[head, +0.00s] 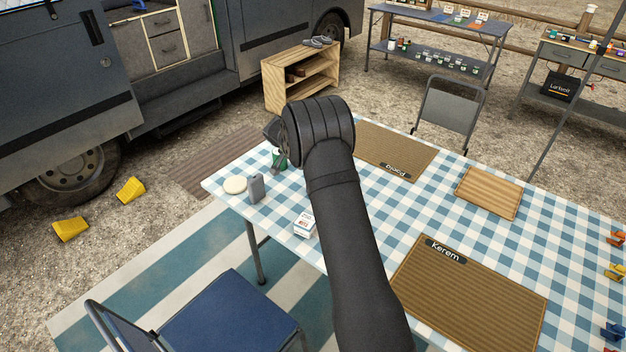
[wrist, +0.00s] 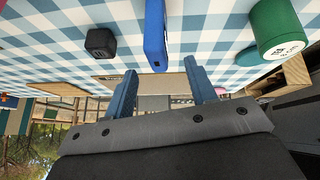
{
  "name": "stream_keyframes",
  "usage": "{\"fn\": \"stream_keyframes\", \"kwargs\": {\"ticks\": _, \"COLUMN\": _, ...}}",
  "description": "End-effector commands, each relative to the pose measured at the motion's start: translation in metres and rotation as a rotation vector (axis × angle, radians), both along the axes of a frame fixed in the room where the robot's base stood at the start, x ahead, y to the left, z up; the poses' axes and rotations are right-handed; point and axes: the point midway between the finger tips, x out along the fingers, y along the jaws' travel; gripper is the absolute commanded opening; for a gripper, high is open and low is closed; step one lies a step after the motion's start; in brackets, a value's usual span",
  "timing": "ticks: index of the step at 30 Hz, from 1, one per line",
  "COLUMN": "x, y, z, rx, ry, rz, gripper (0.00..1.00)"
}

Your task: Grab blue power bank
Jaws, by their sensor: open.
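The blue power bank (wrist: 155,32) shows in the wrist view as a slim blue block on the checked tablecloth. Its near end lies in line with the gap between the two blue fingertips of my gripper (wrist: 160,68). The fingers are apart and nothing is held; I cannot tell how far the block is from them. In the head view my arm hides the power bank, and my gripper's dark end (head: 273,132) shows only in part beside the wrist.
A green cylinder (wrist: 274,28) and a black cube (wrist: 101,42) flank the power bank. On the table (head: 375,222) are a grey block (head: 256,188), a cream disc (head: 235,185), a small white box (head: 304,226) and placemats. A blue chair (head: 228,318) stands in front.

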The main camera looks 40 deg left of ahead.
Motion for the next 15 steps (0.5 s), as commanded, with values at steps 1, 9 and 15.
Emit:
{"fn": "stream_keyframes", "kwargs": {"ticks": 1, "x": 0.003, "y": -0.002, "z": -0.006, "rx": -0.002, "ry": 0.001, "rz": -0.001, "gripper": 0.51}}
{"fn": "stream_keyframes", "kwargs": {"ticks": 9, "x": 0.022, "y": -0.005, "z": -0.038, "rx": -0.001, "ry": 0.001, "rz": -0.001, "gripper": 0.51}}
{"fn": "stream_keyframes", "kwargs": {"ticks": 15, "x": 0.023, "y": -0.005, "z": -0.039, "rx": -0.001, "ry": 0.001, "rz": -0.001, "gripper": 0.51}}
